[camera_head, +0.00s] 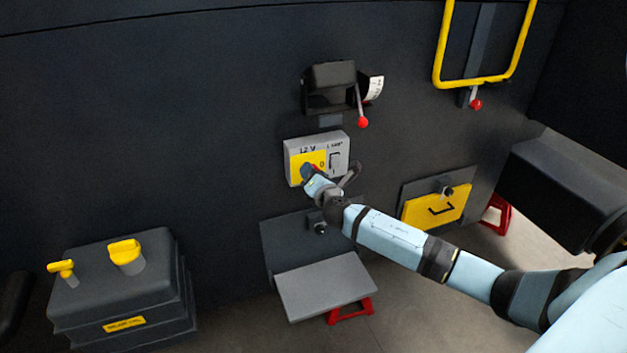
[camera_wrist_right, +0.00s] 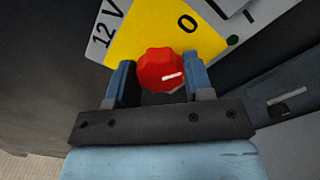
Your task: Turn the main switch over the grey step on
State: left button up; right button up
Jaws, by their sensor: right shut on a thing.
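The main switch is a red knob (camera_wrist_right: 160,70) with a white mark, on a yellow and grey panel (camera_head: 337,147) on the dark wall above the grey step (camera_head: 325,285). My right gripper (camera_head: 309,174) reaches the panel and mostly hides the knob in the head view. In the right wrist view its two fingers (camera_wrist_right: 161,80) are shut on the knob, one on each side. The knob's white mark points to the right, slightly upward. My left gripper is out of view.
A black box with a red-tipped lever (camera_head: 362,122) is above the panel. A yellow handrail (camera_head: 437,45) is at upper right. A yellow flap (camera_head: 432,210) is right of the step.

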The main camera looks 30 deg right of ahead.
jog(key=m+b, duration=0.1)
jog(key=m, duration=0.2)
jog(key=shift+f+m+b, duration=0.2)
jog(key=shift+m+b, duration=0.15)
jog(key=shift+m, duration=0.05)
jog(key=shift+m+b, duration=0.85)
jog(key=shift+m, duration=3.35)
jog(key=shift+r, duration=0.1)
jog(key=o, duration=0.9)
jog(key=shift+o, duration=0.2)
